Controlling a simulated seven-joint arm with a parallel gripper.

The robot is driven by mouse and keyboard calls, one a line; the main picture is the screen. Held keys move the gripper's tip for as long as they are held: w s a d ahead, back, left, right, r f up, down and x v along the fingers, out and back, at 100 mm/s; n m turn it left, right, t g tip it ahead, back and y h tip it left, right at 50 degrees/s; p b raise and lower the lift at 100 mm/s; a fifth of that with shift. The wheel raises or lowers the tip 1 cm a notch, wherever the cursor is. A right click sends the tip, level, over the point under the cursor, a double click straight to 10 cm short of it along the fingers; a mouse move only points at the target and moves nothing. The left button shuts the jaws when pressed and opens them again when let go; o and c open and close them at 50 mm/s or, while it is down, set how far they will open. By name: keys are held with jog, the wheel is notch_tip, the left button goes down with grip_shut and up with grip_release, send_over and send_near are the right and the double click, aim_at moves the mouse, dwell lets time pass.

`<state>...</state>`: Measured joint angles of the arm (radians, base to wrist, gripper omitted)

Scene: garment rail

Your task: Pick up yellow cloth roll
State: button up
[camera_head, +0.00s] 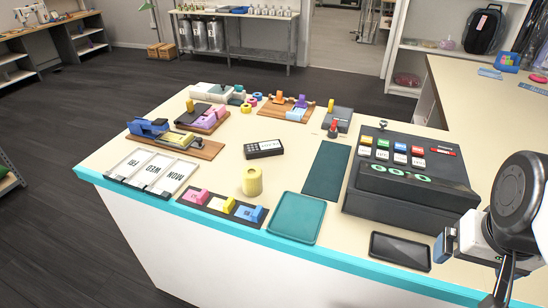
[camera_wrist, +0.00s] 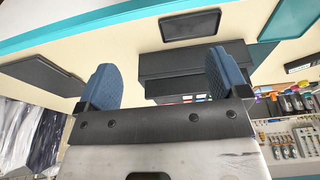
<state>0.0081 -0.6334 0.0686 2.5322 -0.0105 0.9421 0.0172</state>
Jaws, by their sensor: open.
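A yellow cloth roll (camera_head: 252,181) stands upright on the cream counter, left of the teal tray and behind the strip of pink, yellow and blue pieces. My gripper shows in the wrist view (camera_wrist: 160,85), with two blue padded fingers wide apart and nothing between them. In the head view my arm is at the lower right edge, beyond the black phone-like slab and far to the right of the roll. The roll does not show clearly in the wrist view.
The teal tray (camera_head: 296,217) lies right of the roll, with a dark mat (camera_head: 327,171) behind it. A black cash register (camera_head: 412,178) and a dark flat slab (camera_head: 400,251) lie toward my arm. A black labelled box (camera_head: 264,149) lies behind the roll.

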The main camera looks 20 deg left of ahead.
jog(key=shift+w, duration=0.1)
jog(key=w+a+r+n, duration=0.1)
jog(key=w+a+n, duration=0.6)
jog(key=w+a, duration=0.25)
jog(key=n+g, duration=0.3)
jog(key=n, duration=1.4)
send_near(251, 171)
jog(key=f, duration=0.5)
jog(key=shift+s+d+f, duration=0.2)
jog(key=shift+d+f, duration=0.1)
jog(key=shift+d, duration=0.1)
jog(key=shift+a+f+n, duration=0.15)
jog(key=shift+a+n, duration=0.15)
jog(key=shift+a, duration=0.05)
jog(key=shift+f, duration=0.1)
jog(key=shift+f, duration=1.2)
